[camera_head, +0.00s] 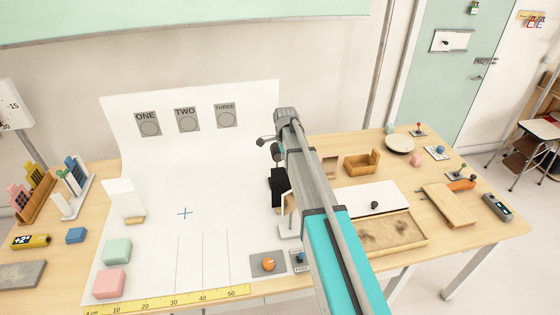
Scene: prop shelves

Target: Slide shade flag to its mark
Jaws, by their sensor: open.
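A black upright panel (278,187), which looks like the shade flag, stands at the right side of the white backdrop sheet (150,240). My arm hides its right part. A blue cross (185,213) is marked on the sheet to the left of it; I cannot tell whether this is the flag's mark. Thin grey lines also run down the front of the sheet. My gripper (268,147) is open, above and just behind the panel in the picture, and appears empty. Contact with the panel cannot be made out.
A white card on a wooden foot (124,200), a green block (117,252) and a pink block (110,283) stand at the left. A yellow ruler (165,302) lines the front edge. A grey box with an orange knob (268,264) is front right. The sheet's middle is clear.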

